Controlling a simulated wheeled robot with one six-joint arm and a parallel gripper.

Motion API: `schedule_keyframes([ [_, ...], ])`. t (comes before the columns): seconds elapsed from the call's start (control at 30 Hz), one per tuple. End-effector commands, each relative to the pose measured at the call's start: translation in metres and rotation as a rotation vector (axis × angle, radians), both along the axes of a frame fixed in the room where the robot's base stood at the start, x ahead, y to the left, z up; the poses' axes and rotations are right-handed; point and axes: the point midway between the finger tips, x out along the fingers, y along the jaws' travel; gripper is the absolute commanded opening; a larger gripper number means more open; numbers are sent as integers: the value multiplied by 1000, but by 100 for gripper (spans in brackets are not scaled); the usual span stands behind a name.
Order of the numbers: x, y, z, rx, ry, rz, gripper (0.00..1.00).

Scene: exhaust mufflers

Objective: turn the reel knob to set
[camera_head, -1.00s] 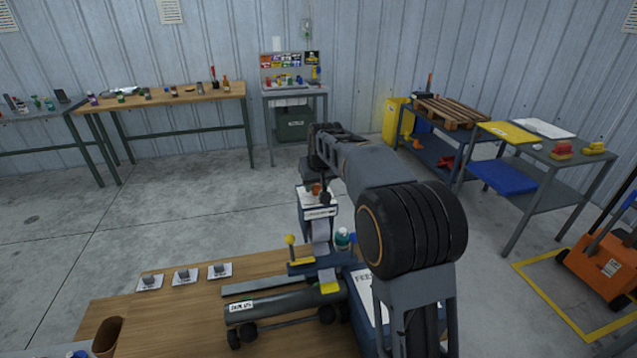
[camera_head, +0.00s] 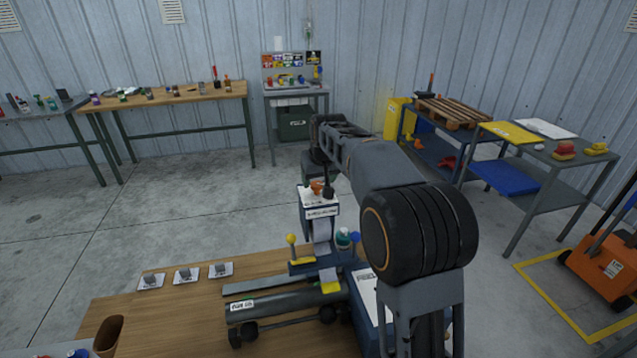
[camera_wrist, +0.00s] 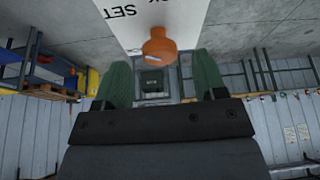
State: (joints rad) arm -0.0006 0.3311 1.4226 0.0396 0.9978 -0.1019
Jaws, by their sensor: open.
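The orange reel knob (camera_wrist: 160,47) sticks out from a white panel (camera_wrist: 190,16) lettered "SET" and another word that is partly cut off. In the head view the knob (camera_head: 316,187) shows small on top of the white-faced reel box (camera_head: 320,210), just below the end of my arm. My gripper (camera_wrist: 163,66) is open. Its two green fingers stand left and right of the knob in the wrist view, with a gap on each side. I cannot tell how deep the knob sits between the fingertips.
A wooden table (camera_head: 185,305) below carries a grey muffler (camera_head: 285,303) on rollers and several small tagged blocks. A yellow-knobbed lever (camera_head: 291,240) and a teal-capped bottle (camera_head: 343,238) stand near the reel box. A cart with a pallet (camera_head: 450,112) is at the back right.

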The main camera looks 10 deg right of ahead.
Motion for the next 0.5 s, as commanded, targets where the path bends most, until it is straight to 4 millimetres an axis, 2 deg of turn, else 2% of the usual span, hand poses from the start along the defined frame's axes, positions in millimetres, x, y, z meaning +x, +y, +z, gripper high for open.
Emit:
schedule_keyframes([
  [0.3, -25, -3, 61, -1, -4, 0, 65],
  [0.5, -37, -3, 90, -1, -2, 0, 65],
])
